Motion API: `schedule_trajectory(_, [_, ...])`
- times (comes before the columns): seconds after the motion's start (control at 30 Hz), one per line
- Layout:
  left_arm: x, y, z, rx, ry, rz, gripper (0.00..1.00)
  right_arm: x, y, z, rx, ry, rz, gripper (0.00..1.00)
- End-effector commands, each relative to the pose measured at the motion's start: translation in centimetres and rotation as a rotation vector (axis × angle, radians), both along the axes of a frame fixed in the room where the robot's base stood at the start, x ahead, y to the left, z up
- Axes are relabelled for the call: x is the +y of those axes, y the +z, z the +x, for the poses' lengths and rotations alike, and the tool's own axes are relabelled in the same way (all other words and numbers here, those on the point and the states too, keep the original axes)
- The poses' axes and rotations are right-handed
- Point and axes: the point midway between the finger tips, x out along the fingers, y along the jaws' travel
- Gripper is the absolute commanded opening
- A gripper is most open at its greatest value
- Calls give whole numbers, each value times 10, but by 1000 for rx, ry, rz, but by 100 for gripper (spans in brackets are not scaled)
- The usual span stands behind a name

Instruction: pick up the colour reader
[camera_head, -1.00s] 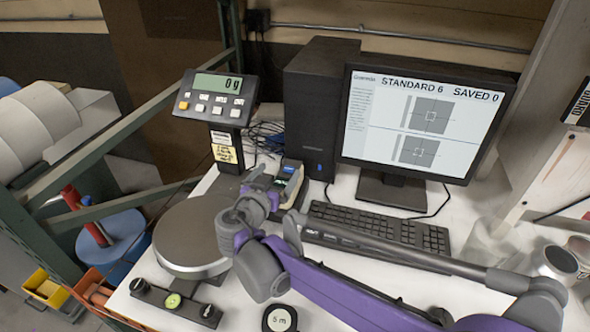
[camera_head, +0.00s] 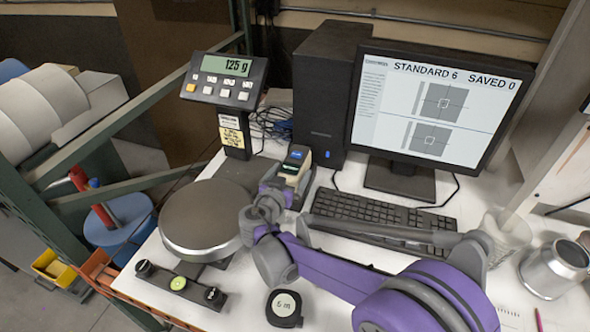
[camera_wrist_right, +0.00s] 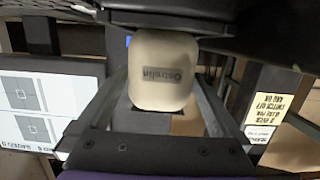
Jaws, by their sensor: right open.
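The colour reader (camera_head: 293,168) stands in its dark dock beside the computer tower, its small lit screen at the top. In the right wrist view its cream, rounded body (camera_wrist_right: 160,70) with a dark label faces the camera. My right gripper (camera_head: 276,183) is at the reader in the head view, partly hidden by its own wrist. In the right wrist view its open fingers (camera_wrist_right: 163,95) lie on either side of the body; I cannot tell whether they touch it. My left gripper is not in view.
The keyboard (camera_head: 370,220) and monitor (camera_head: 430,110) are to the right.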

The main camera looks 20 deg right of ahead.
Motion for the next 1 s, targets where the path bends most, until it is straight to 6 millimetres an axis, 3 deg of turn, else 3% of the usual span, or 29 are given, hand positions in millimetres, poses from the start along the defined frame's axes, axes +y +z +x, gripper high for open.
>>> schedule_trajectory(0.2, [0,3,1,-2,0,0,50,-19,-6,27,0,-4,0,100])
schedule_trajectory(0.47, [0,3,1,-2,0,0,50,-21,-7,30,0,-1,0,100])
schedule_trajectory(1.0, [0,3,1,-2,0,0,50,-21,-7,30,0,-1,0,3])
